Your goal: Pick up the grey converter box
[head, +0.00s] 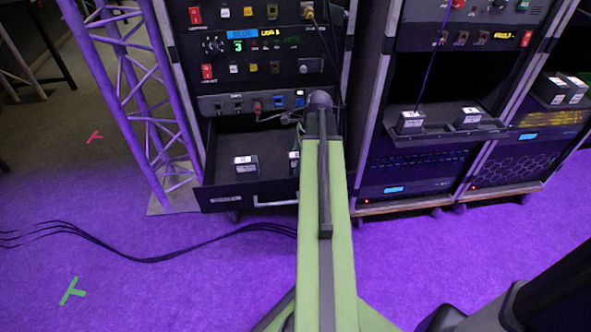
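Several small grey boxes with white labels are in view, and I cannot tell which is the converter box. One box (245,165) lies in the open drawer (229,195) of the left rack. Another box (293,160) in that drawer is partly hidden by my arm. A third box (411,121) and a fourth box (468,118) sit on a shelf of the middle rack. My green arm reaches forward to the left rack. My gripper (298,117) is small and dark at the arm's far end, above the drawer near the connector panel. Its fingers are too unclear to read.
A purple-lit truss tower (135,90) stands left of the left rack. Black cables (130,252) lie on the floor. A thin cable (432,60) hangs before the middle rack. The front floor is mostly clear.

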